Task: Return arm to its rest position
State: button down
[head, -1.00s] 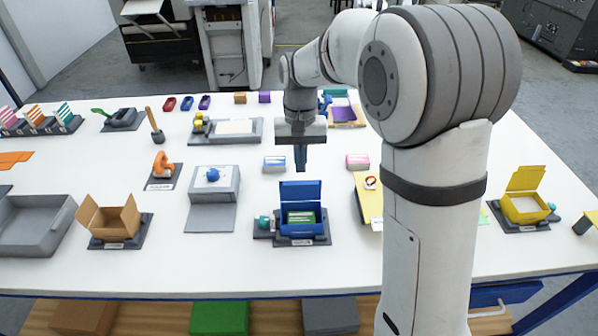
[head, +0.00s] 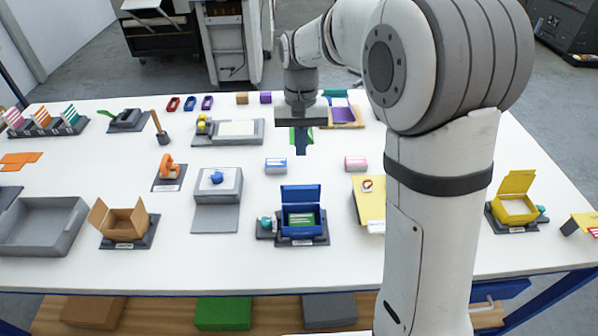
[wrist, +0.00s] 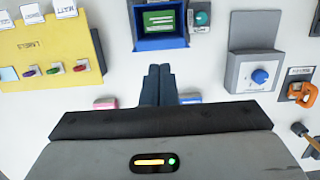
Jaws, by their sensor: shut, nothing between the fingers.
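My gripper (head: 301,142) points down over the middle of the white table, behind the open blue box. Its two fingers are together and empty; they also show side by side in the wrist view (wrist: 158,84). The blue box (head: 302,221) stands with its lid up and a green-and-white item inside. It is apart from my fingers, at the top of the wrist view. My arm reaches in from the right of the head view and hides part of the table.
A blue-labelled block (head: 276,166) and a pink-labelled block (head: 356,163) lie near the gripper. A grey device with a blue knob (head: 217,179), an open cardboard box (head: 123,220), a grey tray (head: 40,228) and an open yellow box (head: 515,205) stand around. The table's front strip is clear.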

jog(key=s+d+t+b, duration=0.1)
jog(key=s+d+t, duration=0.1)
jog(key=s+d, duration=0.4)
jog(key=s+d+t+b, duration=0.1)
jog(key=s+d+t, duration=0.2)
jog(key=s, duration=1.2)
jog(key=d, duration=0.3)
jog(key=shift+d+r, duration=0.15)
jog(key=shift+r, duration=0.1)
jog(key=shift+r, duration=0.1)
